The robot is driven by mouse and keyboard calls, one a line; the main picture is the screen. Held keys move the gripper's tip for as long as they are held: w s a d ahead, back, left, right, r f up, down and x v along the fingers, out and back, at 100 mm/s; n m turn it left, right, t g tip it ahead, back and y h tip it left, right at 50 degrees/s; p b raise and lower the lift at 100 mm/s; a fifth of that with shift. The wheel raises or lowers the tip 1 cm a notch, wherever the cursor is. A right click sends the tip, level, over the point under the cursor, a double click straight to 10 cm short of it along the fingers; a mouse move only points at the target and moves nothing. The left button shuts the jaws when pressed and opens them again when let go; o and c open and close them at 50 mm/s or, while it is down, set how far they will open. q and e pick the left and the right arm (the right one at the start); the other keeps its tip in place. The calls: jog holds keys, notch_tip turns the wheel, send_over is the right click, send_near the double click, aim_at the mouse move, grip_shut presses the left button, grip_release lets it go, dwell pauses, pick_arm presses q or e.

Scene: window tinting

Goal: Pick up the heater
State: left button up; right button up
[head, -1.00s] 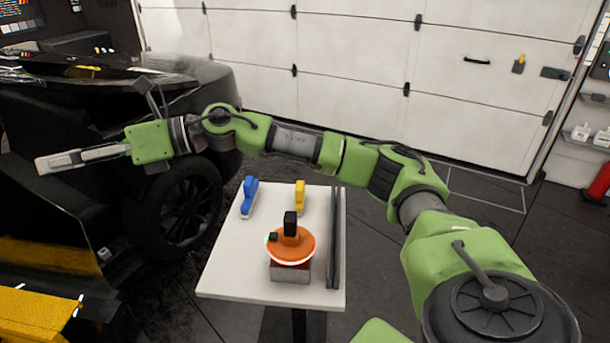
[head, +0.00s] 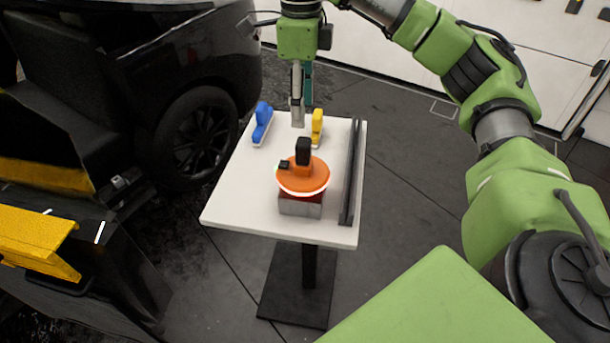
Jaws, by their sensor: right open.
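An orange round device with a black top, which looks like the heater (head: 303,178), rests on a small red and grey block (head: 300,206). The block stands on a white table (head: 235,205). My right gripper (head: 298,122) points down over the table, above and just behind the heater's black top in the picture. It is open and empty, seen nearly edge-on, and appears apart from the heater. My left gripper is out of view.
A blue tool (head: 262,122) and a yellow tool (head: 317,126) are at the table's far side. A long dark bar (head: 351,172) lies along its right edge. A black car (head: 190,60) stands left, and a yellow piece (head: 38,236) is at lower left.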

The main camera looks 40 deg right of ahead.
aim_at(301, 140)
notch_tip(301, 140, down, 6)
jog(key=shift+f+p, duration=0.25)
jog(key=shift+p, duration=0.3)
notch_tip(301, 140, down, 5)
jog(key=shift+a+r+p, duration=0.1)
jog(key=shift+p, duration=1.05)
jog(key=shift+f, duration=0.25)
jog(key=shift+r, duration=0.1)
grip_shut()
